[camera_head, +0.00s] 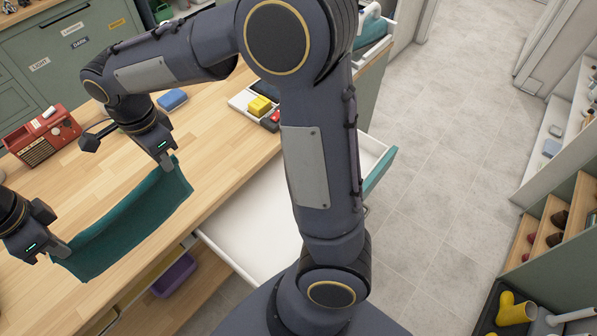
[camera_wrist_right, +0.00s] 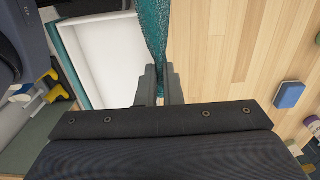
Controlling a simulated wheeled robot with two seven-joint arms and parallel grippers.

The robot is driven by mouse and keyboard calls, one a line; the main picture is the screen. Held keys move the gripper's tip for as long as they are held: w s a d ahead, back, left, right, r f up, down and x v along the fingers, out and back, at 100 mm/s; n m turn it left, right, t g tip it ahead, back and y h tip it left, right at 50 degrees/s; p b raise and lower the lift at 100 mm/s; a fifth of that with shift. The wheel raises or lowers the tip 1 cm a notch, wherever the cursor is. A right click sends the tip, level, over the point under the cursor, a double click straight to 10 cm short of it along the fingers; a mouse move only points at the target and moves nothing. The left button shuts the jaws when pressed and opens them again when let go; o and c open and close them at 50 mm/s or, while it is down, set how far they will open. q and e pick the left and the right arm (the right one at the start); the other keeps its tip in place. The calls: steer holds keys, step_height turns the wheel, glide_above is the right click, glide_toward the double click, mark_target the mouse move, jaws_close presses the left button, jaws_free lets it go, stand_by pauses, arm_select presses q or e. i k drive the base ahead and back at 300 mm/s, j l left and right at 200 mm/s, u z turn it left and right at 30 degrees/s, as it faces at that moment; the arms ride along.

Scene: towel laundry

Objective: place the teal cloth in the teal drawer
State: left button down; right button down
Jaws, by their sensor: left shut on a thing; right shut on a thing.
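The teal cloth (camera_head: 130,222) hangs stretched between my two grippers, above the wooden worktop near its front edge. My left gripper (camera_head: 58,250) is shut on the cloth's left corner. My right gripper (camera_head: 171,163) is shut on its right upper corner. In the right wrist view, the cloth (camera_wrist_right: 155,35) runs up from between the fingers of the right gripper (camera_wrist_right: 160,85). The teal drawer (camera_head: 382,168) is pulled open, with a white inside that looks empty where visible. My arm hides part of it. The drawer also shows in the right wrist view (camera_wrist_right: 105,50), left of the cloth.
A red radio (camera_head: 42,136) and a blue block (camera_head: 172,100) sit on the wooden worktop (camera_head: 75,195). A tray with a yellow block (camera_head: 259,106) is near the drawer. A purple bin (camera_head: 174,275) stands below. Shoe shelves (camera_head: 553,225) line the right; the floor between is clear.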

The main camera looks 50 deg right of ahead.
mark_target(255, 230)
steer(key=k+l, duration=0.1)
steer(key=l, duration=0.3)
steer(key=k+l, duration=0.1)
steer(key=l, duration=0.35)
steer(key=k+l, duration=0.1)
steer(key=l, duration=0.3)
steer(key=k+l, duration=0.15)
steer(key=l, duration=0.3)
steer(key=k+l, duration=0.1)
steer(key=l, duration=0.3)
